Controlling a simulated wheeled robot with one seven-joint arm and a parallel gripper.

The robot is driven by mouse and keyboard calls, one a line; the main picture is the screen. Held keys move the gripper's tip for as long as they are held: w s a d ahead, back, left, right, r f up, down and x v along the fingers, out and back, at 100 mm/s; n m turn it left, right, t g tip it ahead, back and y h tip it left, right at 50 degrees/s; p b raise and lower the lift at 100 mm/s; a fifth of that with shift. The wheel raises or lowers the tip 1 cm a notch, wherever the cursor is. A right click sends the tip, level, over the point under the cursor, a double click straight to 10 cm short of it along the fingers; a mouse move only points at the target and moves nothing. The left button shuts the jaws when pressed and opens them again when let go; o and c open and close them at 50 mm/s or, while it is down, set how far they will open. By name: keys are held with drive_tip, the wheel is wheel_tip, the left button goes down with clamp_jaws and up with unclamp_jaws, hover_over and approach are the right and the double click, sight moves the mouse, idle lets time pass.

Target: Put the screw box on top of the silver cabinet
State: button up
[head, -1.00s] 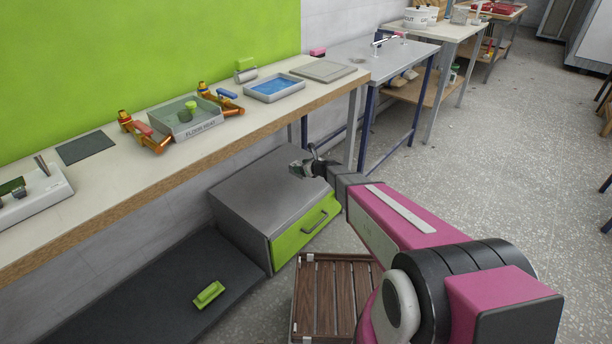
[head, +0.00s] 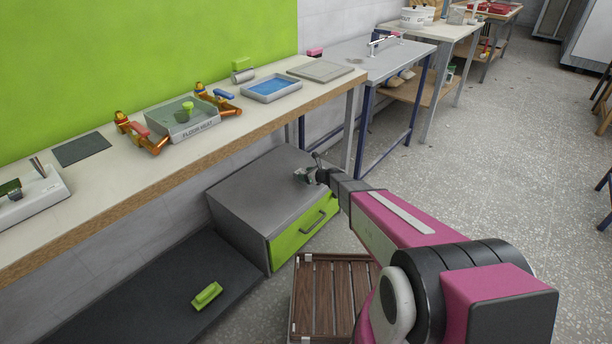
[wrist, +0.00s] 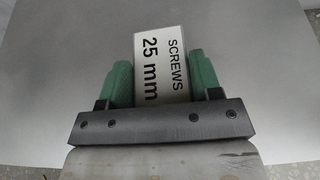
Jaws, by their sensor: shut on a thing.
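The screw box (wrist: 161,65) is white with the black words "SCREWS 25 mm" and sits between the green fingers of my gripper (wrist: 162,80) in the wrist view. My gripper is shut on it. In the head view my gripper (head: 303,175) is small and lies over the top of the silver cabinet (head: 255,190), near its back right; the box is hard to make out there. The cabinet's grey top also fills the wrist view behind the box (wrist: 60,50). I cannot tell whether the box touches the top.
The cabinet has a green drawer (head: 303,234) with a dark handle. A long workbench (head: 225,128) runs above and behind it. A slatted wooden crate (head: 331,300) stands in front. A green block (head: 207,295) lies on the dark low platform (head: 150,300) at left. The cabinet top is otherwise clear.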

drive_tip(key=shift+f, duration=0.15)
drive_tip(key=o, duration=1.1)
drive_tip(key=shift+r, duration=0.2)
drive_tip(key=s+d+r+n+g+h, duration=0.2)
drive_tip(key=s+d+r+n, duration=0.4)
drive_tip(key=s, duration=0.5)
drive_tip(key=s+d+r+n+g+h, duration=0.3)
drive_tip(key=s+d+r+n+h, duration=0.2)
drive_tip(key=s+d+n, duration=0.4)
drive_tip(key=s+d+r+n+g+h, duration=0.3)
drive_tip(key=s+d+r+n, duration=0.3)
drive_tip(key=s, duration=0.8)
drive_tip(key=shift+s+d+r+n+h, duration=0.15)
drive_tip(key=shift+d+n, duration=0.15)
drive_tip(key=shift+n, duration=0.45)
drive_tip(key=shift+w+d+r+n+h, duration=0.1)
drive_tip(key=shift+d+n, duration=0.25)
drive_tip(key=shift+n, duration=0.45)
drive_tip(key=shift+s+d+r+n+h, duration=0.15)
drive_tip(key=shift+d+n, duration=0.15)
drive_tip(key=shift+n, duration=0.45)
drive_tip(key=shift+f, duration=0.1)
